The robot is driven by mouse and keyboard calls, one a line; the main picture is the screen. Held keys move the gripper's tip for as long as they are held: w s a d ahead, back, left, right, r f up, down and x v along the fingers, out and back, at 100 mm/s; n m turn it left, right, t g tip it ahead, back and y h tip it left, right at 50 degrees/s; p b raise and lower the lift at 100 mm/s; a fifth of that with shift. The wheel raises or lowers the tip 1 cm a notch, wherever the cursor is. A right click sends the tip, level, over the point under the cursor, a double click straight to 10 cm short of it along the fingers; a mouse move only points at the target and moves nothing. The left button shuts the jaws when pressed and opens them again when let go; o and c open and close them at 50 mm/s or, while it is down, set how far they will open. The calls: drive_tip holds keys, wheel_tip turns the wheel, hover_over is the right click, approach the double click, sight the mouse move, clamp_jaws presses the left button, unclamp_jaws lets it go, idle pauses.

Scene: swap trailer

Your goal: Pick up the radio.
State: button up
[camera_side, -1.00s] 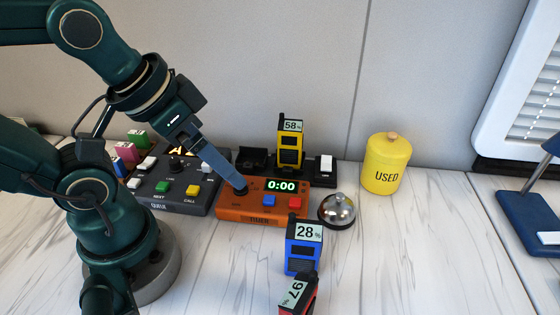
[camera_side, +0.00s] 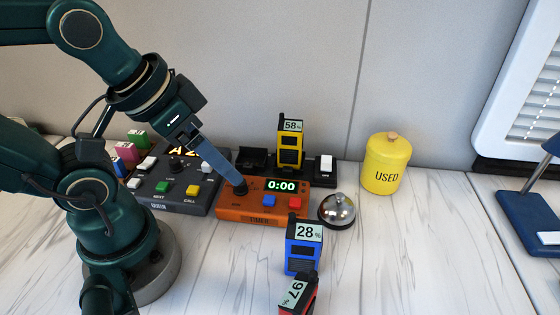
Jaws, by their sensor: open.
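Three radios show. A yellow radio (camera_side: 290,146) marked 58% stands upright in a black charger (camera_side: 254,158) at the back. A blue radio (camera_side: 303,246) marked 28% stands upright on the marble-look counter in front. A red radio (camera_side: 297,297) marked 97% is just in front of the blue one, partly cut off by the lower edge. My gripper (camera_side: 240,188) is open and points down at the left end of the orange timer, by its black knob. From this side its fingers overlap, and I cannot tell whether they touch the knob. No radio is between them.
The orange timer (camera_side: 262,214) reads 0:00. A dark queue box (camera_side: 172,203) with coloured buttons is left of it, a silver bell (camera_side: 337,211) right of it. A yellow USED canister (camera_side: 386,164) stands by the wall. The right front counter is clear.

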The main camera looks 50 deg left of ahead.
wheel_tip(320, 180, up, 5)
drive_tip(key=m+g, duration=0.6)
drive_tip(key=m, duration=0.3)
hover_over(305, 246)
drive_tip(key=w+a, duration=0.1)
wheel_tip(305, 246, down, 17)
drive_tip(key=shift+a+r, duration=0.1)
drive_tip(key=shift+r, duration=0.05)
clamp_jaws()
idle(0.4)
